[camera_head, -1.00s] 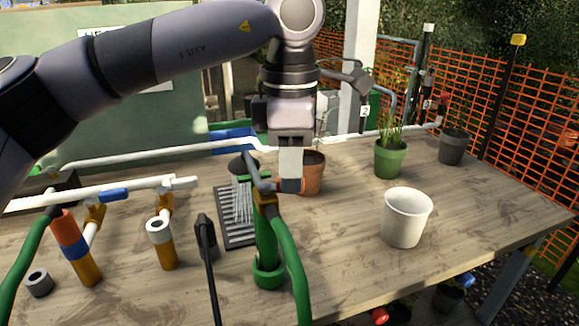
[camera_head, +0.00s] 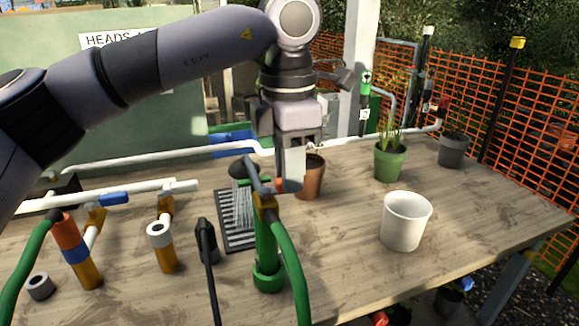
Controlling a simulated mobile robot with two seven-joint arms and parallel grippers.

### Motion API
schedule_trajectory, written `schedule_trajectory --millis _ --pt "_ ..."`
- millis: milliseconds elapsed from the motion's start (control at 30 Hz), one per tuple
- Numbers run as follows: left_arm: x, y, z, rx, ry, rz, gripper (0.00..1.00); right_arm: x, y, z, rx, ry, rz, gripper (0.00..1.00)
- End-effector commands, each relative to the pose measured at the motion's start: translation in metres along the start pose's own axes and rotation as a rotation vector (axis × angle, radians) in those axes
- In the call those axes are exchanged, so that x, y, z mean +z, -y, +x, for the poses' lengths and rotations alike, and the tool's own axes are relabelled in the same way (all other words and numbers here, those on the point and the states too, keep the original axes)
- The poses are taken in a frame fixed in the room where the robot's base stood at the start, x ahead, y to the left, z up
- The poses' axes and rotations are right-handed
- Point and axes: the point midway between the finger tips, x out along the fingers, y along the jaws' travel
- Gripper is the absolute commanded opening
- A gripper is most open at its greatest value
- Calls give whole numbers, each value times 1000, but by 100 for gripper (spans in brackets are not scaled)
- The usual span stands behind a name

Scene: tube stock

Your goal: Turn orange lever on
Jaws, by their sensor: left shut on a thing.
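My left gripper (camera_head: 291,172) comes down from the upper middle, its fingers pointing at the table beside the green standpipe (camera_head: 266,240). It is shut on the orange lever (camera_head: 281,184). Only a small orange part shows at the left edge of the finger; the rest is hidden. The standpipe carries an orange-yellow fitting (camera_head: 265,203) and a dark shower head (camera_head: 243,167) with water streaks below it, over a black grate (camera_head: 228,226). My right gripper is not in view.
A terracotta pot (camera_head: 312,180) stands close behind the gripper. A white pot (camera_head: 404,221) and a green potted plant (camera_head: 389,160) are to the right. The table's front right is clear.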

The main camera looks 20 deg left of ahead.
Motion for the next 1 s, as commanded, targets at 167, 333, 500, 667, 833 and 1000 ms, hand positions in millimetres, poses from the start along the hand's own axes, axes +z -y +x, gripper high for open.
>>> schedule_trajectory --millis 167,333,500,667,833,1000 --pt "0 0 -1 0 1 1 25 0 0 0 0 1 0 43" --pt "0 0 0 0 1 1 45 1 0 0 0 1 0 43" --pt "0 0 -1 0 1 1 45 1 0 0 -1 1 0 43" --pt "0 0 -15 1 3 1 45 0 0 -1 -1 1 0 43" --pt "0 0 -44 2 3 1 45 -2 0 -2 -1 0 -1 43" --pt "0 0 -66 1 2 1 45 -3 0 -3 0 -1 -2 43"
